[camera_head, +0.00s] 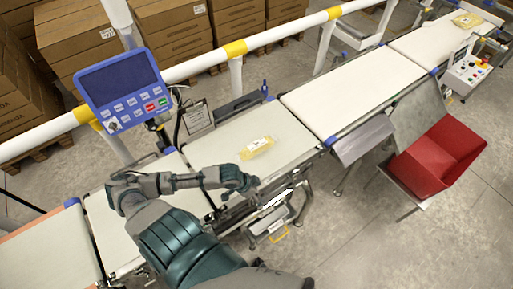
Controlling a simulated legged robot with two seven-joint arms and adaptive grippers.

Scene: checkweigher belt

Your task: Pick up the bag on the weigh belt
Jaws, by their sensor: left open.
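A yellow bag (257,147) with a white label lies flat on the pale weigh belt (290,135). My left gripper (250,184) is over the near edge of that belt, in front of the bag and slightly left of it. It is apart from the bag, and nothing shows between its fingers. The fingertips are small and dark in this view. My right gripper is not in view.
A blue control panel (122,92) stands at the back left. A white and yellow guard rail (270,38) runs behind the belts. A red bin (437,158) stands at the right. Another yellow bag (467,20) lies far right. Stacked cardboard boxes (80,40) fill the back.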

